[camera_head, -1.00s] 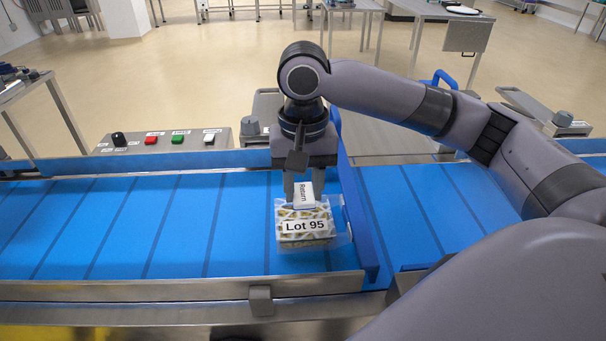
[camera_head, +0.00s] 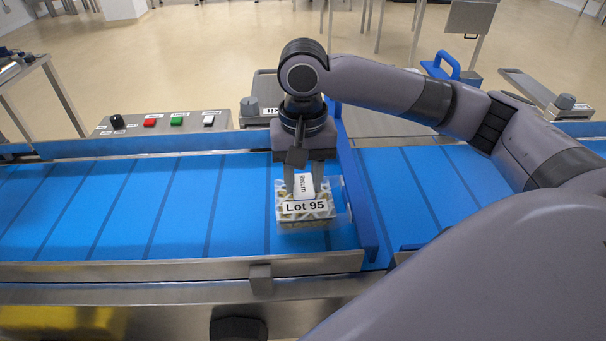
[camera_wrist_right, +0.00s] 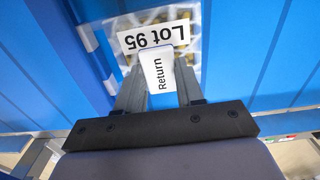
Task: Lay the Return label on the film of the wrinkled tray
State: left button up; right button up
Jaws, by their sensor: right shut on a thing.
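The tray (camera_head: 307,220) sits on the blue belt, covered with clear film and marked with a "Lot 95" label. Its film edge sticks out past the sides. The Return label (camera_head: 303,184) is a small white piece held upright between the fingers of my right gripper (camera_head: 303,190), at the tray's far side. In the right wrist view the Return label (camera_wrist_right: 160,72) spans between the fingertips and overlaps the edge of the Lot 95 label (camera_wrist_right: 153,37). I cannot tell whether it touches the film. My left gripper is not in view.
A blue guide wall (camera_head: 361,190) stands just right of the tray. A steel rail (camera_head: 180,270) runs along the belt's near edge. A control panel (camera_head: 165,122) with coloured buttons is behind the belt. The belt (camera_head: 120,205) left of the tray is clear.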

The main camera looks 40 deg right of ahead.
jog(key=shift+f, duration=0.1)
dwell(0.7)
jog(key=o, duration=1.1)
jog(key=c, duration=0.3)
jog(key=shift+r, duration=3.5)
jog(key=shift+s, duration=0.1)
